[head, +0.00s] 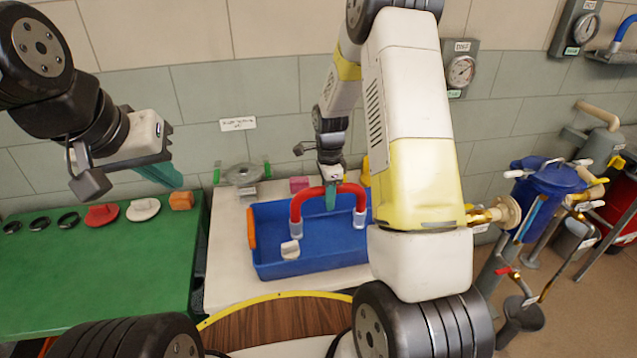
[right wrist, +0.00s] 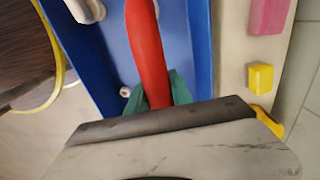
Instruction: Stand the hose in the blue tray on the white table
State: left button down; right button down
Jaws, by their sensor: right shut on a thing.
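The hose (head: 297,205) is a red arch with grey end fittings pointing down. It is over the inside of the blue tray (head: 312,264); I cannot tell whether its ends touch the tray floor. The tray stands on the white table (head: 226,262). My right gripper (head: 331,198) is shut on the top of the hose, its green fingers on either side. In the right wrist view the hose (right wrist: 146,45) runs between the fingers, with the tray (right wrist: 107,50) beneath. My left gripper (head: 163,174) is raised over the green table, away from the tray; its finger gap is not clear.
A small white piece (head: 290,250) is in the tray's front left. A pink block (head: 299,184) and a grey round part (head: 243,175) lie behind the tray. The green table (head: 95,265) at left holds rings and several coloured parts. Pipes and a blue vessel (head: 548,190) stand at right.

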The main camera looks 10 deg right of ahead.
jog(key=c, duration=1.1)
grip_release()
jog(key=shift+c, duration=0.2)
notch_tip(320, 180, up, 12)
jog(key=shift+r, duration=0.1)
jog(key=s+r+n+t+y, duration=0.1)
jog(key=s+r+n+t, duration=0.1)
jog(key=s+r+n, duration=0.55)
jog(key=s+a+r+n+t, duration=0.1)
jog(key=s+r+n, duration=0.3)
jog(key=s, duration=0.4)
jog(key=s+a+r+n+t+y, duration=0.1)
jog(key=s+r+n+t, duration=0.2)
jog(key=s, duration=0.6)
notch_tip(320, 180, up, 2)
jog(key=n, duration=0.3)
jog(key=shift+s+n, duration=0.2)
jog(key=shift+n, duration=0.15)
jog(key=shift+a, duration=0.1)
